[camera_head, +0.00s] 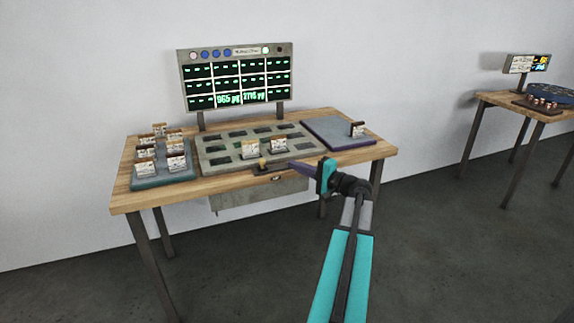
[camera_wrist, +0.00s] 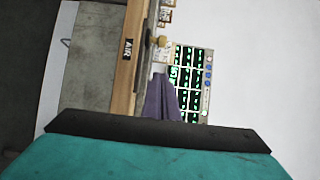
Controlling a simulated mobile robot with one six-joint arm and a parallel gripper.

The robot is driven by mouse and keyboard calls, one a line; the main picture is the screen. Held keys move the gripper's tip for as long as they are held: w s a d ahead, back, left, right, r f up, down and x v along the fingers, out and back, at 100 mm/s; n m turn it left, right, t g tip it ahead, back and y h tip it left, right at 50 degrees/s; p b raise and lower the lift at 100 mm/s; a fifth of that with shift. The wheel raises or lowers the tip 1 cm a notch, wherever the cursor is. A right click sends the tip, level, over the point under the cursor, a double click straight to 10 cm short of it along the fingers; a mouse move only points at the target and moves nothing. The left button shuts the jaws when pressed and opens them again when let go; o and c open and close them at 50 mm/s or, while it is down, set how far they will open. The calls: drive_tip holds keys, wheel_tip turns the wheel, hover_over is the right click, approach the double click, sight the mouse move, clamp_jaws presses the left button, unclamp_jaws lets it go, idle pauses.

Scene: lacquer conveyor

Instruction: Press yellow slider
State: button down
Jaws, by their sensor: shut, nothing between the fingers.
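The yellow slider (camera_head: 261,163) is a small knob on a dark base at the front edge of the wooden table, just in front of the grey slotted panel. It also shows in the wrist view (camera_wrist: 161,41), just beyond the fingertips. My gripper (camera_head: 292,165) is shut and empty, its purple fingers pointing left toward the slider. In the head view the tips are a short way right of the slider; I cannot tell whether they touch it. The shut fingers also show in the wrist view (camera_wrist: 161,98).
The grey panel (camera_head: 218,158) holds two labelled blocks near its front. A green-grey tray (camera_head: 165,181) with several blocks is at left. A purple-blue pad (camera_head: 335,137) with one block is at right. A display board (camera_head: 236,78) stands behind. Another table (camera_head: 490,98) is far right.

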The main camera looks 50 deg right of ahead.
drive_tip(key=shift+s, duration=2.6)
